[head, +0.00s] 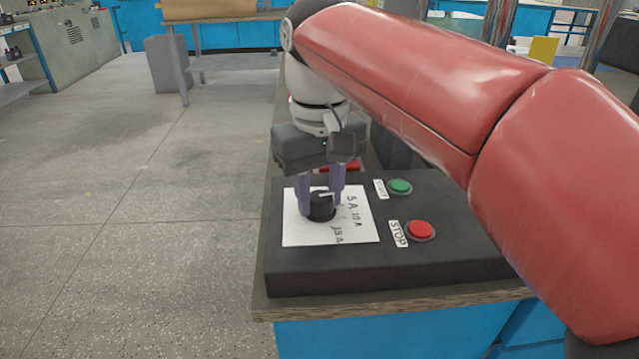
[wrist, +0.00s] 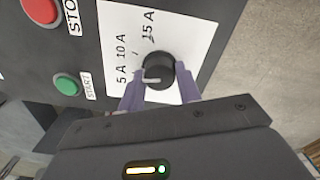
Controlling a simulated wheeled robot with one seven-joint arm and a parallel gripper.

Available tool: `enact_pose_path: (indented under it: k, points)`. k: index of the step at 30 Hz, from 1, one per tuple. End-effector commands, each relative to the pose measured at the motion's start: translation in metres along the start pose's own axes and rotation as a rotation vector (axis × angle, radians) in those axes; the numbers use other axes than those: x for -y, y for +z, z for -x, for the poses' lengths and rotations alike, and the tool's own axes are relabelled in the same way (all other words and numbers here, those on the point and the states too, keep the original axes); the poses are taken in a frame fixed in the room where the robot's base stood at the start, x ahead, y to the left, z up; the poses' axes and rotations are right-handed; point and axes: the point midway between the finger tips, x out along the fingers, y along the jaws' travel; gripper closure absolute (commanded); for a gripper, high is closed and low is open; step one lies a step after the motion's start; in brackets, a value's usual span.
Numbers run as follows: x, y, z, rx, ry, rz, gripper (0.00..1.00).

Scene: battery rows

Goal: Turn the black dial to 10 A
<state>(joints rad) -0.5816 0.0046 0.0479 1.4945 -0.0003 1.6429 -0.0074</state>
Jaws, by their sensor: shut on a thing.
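The black dial (head: 321,207) sits on a white paper card (head: 300,236) on a dark control box; it also shows in the wrist view (wrist: 160,70). Handwritten labels 5 A, 10 A and 15 A run around one side of it. The dial's white pointer line points left in the wrist view, toward the 5 A label (wrist: 122,74). The 10 A label (wrist: 122,45) lies further around, before 15 A (wrist: 148,26). My gripper (head: 321,205) points down, its two purple fingers shut on the dial from opposite sides. The fingers hide part of the dial's sides.
The control box (head: 340,272) also carries a green START button (head: 400,186) and a red STOP button (head: 420,230), right of the card. A red item (head: 345,165) behind my gripper is partly hidden. The box stands on a bench with a wooden edge (head: 400,304). Open floor lies left.

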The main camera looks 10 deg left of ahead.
Motion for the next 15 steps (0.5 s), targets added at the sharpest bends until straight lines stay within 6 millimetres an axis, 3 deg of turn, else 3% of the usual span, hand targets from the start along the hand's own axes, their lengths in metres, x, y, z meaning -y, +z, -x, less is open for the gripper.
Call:
enact_pose_path:
  k: [15]
  points:
    - [-0.0009, 0.0003, 0.0025, 0.000, 0.000, -0.415, 0.89]
